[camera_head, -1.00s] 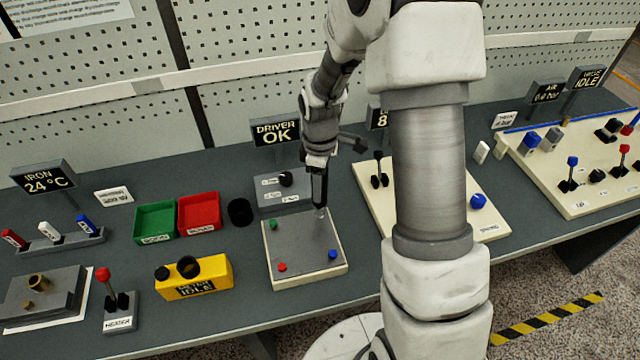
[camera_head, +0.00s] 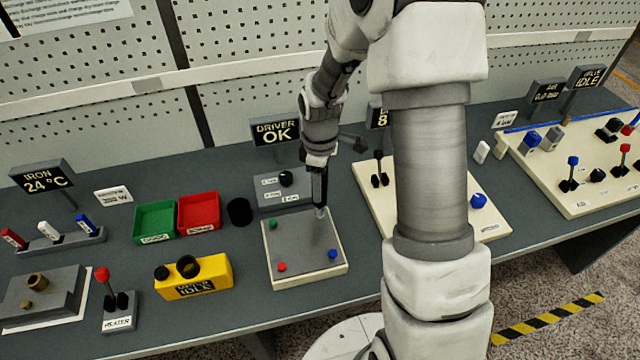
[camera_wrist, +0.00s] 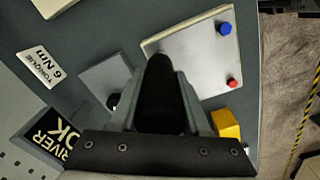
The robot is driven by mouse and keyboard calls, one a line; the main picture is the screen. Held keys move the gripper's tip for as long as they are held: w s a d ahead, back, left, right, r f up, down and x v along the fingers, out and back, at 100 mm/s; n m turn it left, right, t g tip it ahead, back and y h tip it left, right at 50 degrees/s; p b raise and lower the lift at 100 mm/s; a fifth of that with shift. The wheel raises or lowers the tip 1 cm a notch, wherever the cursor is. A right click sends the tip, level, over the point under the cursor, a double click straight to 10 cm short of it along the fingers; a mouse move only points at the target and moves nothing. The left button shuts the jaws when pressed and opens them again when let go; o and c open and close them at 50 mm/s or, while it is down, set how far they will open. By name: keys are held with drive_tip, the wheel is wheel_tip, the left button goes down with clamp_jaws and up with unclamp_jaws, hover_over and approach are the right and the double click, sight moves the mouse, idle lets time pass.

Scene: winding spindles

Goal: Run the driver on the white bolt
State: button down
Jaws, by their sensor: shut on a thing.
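My gripper (camera_head: 320,168) is shut on the black driver (camera_head: 320,188), which stands nearly upright over the far right corner of the grey-topped plate (camera_head: 305,248). In the wrist view the dark driver (camera_wrist: 160,95) sits between my gripper's fingers and hides what is under it. A small pale piece (camera_head: 320,212) shows at the driver's lower end; I cannot tell whether it is the white bolt or the driver's bit. Green (camera_head: 273,224), red (camera_head: 282,267) and blue (camera_head: 332,254) bolts sit at the other corners. The driver display (camera_head: 275,132) reads "OK".
A grey block with a black knob (camera_head: 286,179) stands behind the plate. A black cup (camera_head: 239,212), red bin (camera_head: 199,213), green bin (camera_head: 155,223) and yellow meter (camera_head: 205,282) are to the left. A cream board (camera_head: 400,205) is close on the right.

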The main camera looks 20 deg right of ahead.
idle(0.8)
drive_tip(key=shift+r+p, duration=2.5)
drive_tip(key=shift+r, duration=1)
